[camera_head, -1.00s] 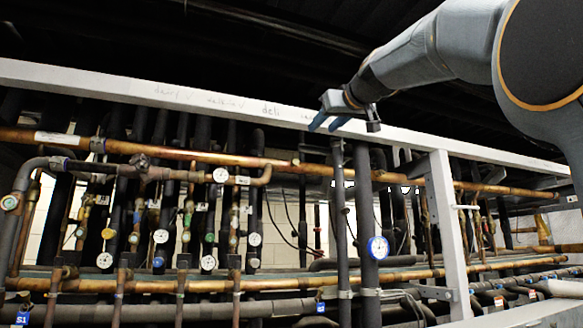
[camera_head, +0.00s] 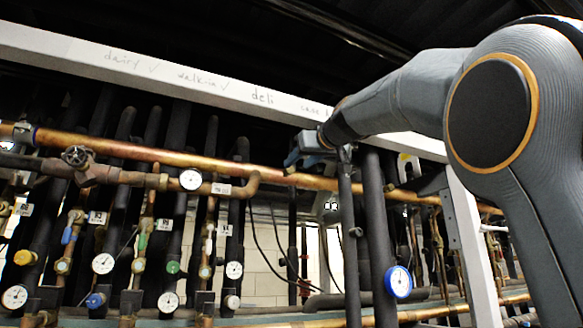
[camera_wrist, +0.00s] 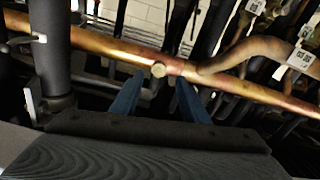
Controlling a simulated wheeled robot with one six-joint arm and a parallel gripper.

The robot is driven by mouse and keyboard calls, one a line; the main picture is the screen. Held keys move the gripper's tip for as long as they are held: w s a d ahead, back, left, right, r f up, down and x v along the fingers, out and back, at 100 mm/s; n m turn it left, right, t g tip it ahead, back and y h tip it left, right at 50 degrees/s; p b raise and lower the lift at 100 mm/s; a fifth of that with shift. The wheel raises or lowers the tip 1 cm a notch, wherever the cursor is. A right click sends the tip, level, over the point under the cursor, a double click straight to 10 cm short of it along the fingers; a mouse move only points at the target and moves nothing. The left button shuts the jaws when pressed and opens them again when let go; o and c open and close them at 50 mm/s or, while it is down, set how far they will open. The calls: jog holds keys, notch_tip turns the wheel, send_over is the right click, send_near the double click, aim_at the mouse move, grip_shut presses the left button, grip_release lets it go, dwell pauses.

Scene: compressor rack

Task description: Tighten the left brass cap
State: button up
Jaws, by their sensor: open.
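A small round brass cap (camera_wrist: 158,69) sits on the long copper pipe (camera_wrist: 95,43) in the wrist view. I cannot tell from the pictures whether it is the left one; no second cap shows clearly. My gripper (camera_wrist: 159,82) is open, its two blue fingers pointing at the pipe, one on each side of the cap in the picture. The cap appears just beyond the fingertips, and no contact shows. In the head view my gripper (camera_head: 293,158) is at the copper pipe (camera_head: 215,162), below the white beam, and the cap cannot be made out clearly there.
A white beam (camera_head: 190,80) runs above the pipe. Dark vertical pipes (camera_head: 377,230) stand close to the gripper, one with a blue-rimmed gauge (camera_head: 398,282). A bent copper pipe (camera_wrist: 245,55) is near the fingers at the right. Several gauges and valves fill the left.

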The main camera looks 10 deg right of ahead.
aim_at(291, 170)
jog(key=shift+w+a+p, duration=0.2)
jog(key=shift+w+p, duration=0.4)
jog(key=shift+w, duration=0.7)
jog(key=shift+w+a+p, duration=0.2)
jog(key=shift+w+p, duration=0.4)
jog(key=shift+w, duration=0.7)
jog(key=shift+c, duration=0.3)
grip_shut()
